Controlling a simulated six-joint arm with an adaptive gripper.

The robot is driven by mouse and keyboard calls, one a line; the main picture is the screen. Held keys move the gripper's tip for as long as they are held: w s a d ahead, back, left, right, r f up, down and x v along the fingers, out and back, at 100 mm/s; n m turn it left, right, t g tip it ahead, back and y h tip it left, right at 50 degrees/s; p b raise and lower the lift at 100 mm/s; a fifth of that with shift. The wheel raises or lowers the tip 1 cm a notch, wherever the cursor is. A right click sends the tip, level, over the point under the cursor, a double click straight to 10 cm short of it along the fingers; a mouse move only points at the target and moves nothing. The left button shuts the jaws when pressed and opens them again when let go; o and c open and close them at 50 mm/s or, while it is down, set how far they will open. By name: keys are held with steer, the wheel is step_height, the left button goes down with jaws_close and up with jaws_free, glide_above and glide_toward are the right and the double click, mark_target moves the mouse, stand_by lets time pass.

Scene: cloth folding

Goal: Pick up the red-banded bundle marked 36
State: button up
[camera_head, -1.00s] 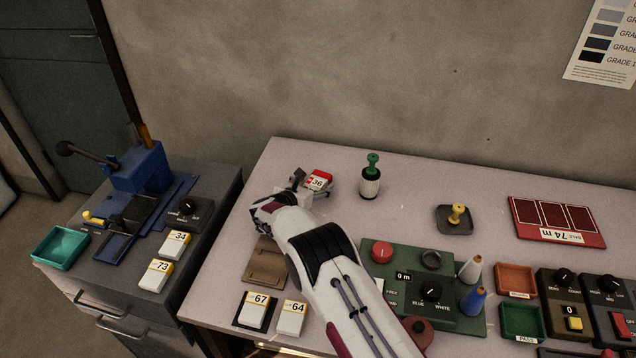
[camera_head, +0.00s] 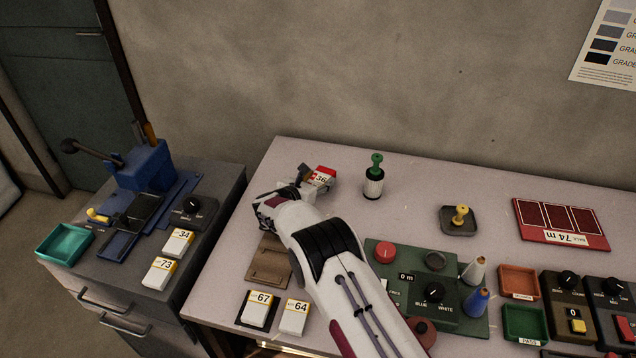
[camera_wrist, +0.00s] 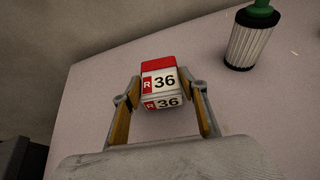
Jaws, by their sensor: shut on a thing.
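The red-banded bundle marked 36 (camera_head: 322,176) is a small white block with a red band, near the back left of the pale table. It also shows in the wrist view (camera_wrist: 160,82), with "R 36" on its top and front faces. My gripper (camera_wrist: 161,100) has a finger on each side of the bundle and is shut on it. In the head view my gripper (camera_head: 303,184) reaches the bundle from its left and front, and my arm hides part of the table. I cannot tell whether the bundle touches the table.
A green-handled ribbed cylinder (camera_head: 374,182) stands close to the right of the bundle. A yellow-knobbed dark tray (camera_head: 446,225) lies farther right. Bundles 67 (camera_head: 257,308) and 64 (camera_head: 294,317) lie near the front edge. A green control panel (camera_head: 380,249) is right of my arm.

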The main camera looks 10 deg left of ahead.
mark_target(318, 180)
steer(key=shift+r, duration=4.3)
